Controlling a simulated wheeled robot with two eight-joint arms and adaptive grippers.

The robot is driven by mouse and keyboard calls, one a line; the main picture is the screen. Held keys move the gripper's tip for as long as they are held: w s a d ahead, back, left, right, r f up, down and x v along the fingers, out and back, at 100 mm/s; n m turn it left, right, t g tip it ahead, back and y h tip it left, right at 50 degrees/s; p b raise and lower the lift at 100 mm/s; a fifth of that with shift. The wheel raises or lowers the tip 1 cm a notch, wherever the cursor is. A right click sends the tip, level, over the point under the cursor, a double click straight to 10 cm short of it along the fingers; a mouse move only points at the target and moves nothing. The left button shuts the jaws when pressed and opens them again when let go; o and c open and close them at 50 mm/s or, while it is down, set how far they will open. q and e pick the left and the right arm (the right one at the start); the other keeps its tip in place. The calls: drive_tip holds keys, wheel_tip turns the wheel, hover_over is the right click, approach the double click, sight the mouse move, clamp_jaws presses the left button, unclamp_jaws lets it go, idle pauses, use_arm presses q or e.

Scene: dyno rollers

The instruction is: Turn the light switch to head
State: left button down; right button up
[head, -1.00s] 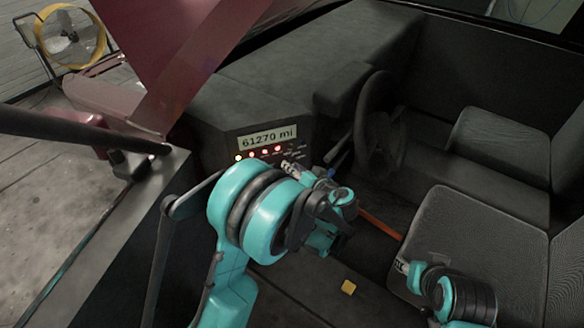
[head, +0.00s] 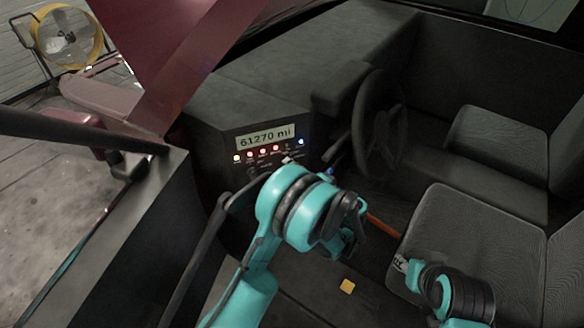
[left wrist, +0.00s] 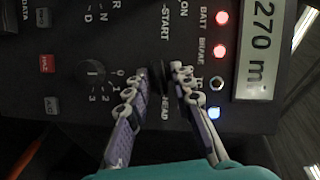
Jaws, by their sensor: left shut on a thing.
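The dark light switch (left wrist: 157,80) is a black knob on the dashboard panel, by the printed word HEAD in the left wrist view. My left gripper (left wrist: 160,72) has a finger on each side of it and is shut on it. The knob's exact pointing is partly hidden by the fingers. In the head view my left wrist covers the switch. A blue indicator light (left wrist: 213,113) is lit beside it; it also shows in the head view (head: 300,142).
The mileage display (head: 265,137) sits above a row of indicator lights, several of them red. Another rotary knob (left wrist: 94,70) is on the panel next to my left finger. The steering wheel (head: 377,125) is to the right, with seats beyond.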

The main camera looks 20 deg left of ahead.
use_arm(q)
drive_tip(key=shift+m, duration=0.3)
idle(0.4)
drive_tip(key=c, duration=1.6)
unclamp_jaws()
drive_tip(key=f+v, duration=0.1)
drive_tip(key=v, duration=1.1)
drive_tip(key=shift+r, duration=0.25)
